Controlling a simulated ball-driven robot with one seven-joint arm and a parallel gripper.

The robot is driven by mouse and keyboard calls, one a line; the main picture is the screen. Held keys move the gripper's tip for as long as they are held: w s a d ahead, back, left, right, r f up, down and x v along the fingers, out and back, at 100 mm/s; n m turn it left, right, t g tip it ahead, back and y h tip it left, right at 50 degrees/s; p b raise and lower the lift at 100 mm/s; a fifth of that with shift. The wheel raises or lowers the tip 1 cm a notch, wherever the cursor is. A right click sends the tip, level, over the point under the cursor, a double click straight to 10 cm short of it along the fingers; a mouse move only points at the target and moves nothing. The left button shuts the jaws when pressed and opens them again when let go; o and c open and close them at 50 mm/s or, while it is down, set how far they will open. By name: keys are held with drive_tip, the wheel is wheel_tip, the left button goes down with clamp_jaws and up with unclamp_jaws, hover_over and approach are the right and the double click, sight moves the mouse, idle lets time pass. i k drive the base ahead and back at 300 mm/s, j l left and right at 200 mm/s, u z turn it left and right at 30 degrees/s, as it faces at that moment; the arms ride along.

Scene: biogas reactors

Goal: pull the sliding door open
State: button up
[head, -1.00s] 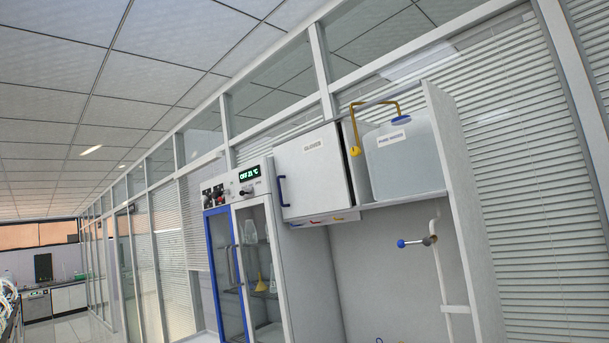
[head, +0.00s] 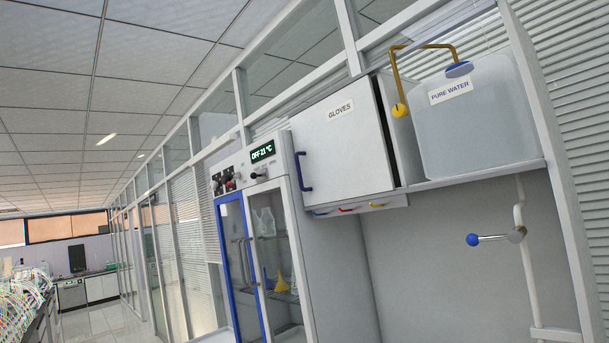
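A tall cabinet at the centre has glass doors: a blue-framed door (head: 264,312) and a white-framed door (head: 305,305) beside it on the right. Grey vertical handles (head: 250,262) show where the two frames meet. The doors appear closed; glassware and a yellow funnel show behind the glass. The lower part of the doors is cut off by the picture's bottom edge. A white box marked GLOVES (head: 345,150) with a blue handle (head: 304,172) hangs to the right. I cannot tell from the picture which door slides. My gripper is not in view.
A control panel reading OFF 23 °C (head: 262,152) tops the cabinet. A PURE WATER tank (head: 470,125) sits on a shelf at right, above a blue-knobbed tap (head: 473,240). A bench with cables (head: 22,305) stands at far left. An aisle (head: 105,318) runs back beside it.

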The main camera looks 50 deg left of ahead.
sight(340, 145)
drive_tip(key=i+j, duration=0.2)
drive_tip(key=j, duration=0.2)
drive_tip(key=i+j, duration=0.2)
drive_tip(key=j, duration=0.15)
drive_tip(key=i+j, duration=0.2)
drive_tip(key=j, duration=0.2)
drive_tip(key=i+j, duration=0.2)
drive_tip(key=j, duration=0.2)
drive_tip(key=i+j, duration=0.2)
drive_tip(key=j, duration=0.15)
drive_tip(key=i+j, duration=0.2)
drive_tip(key=j, duration=0.2)
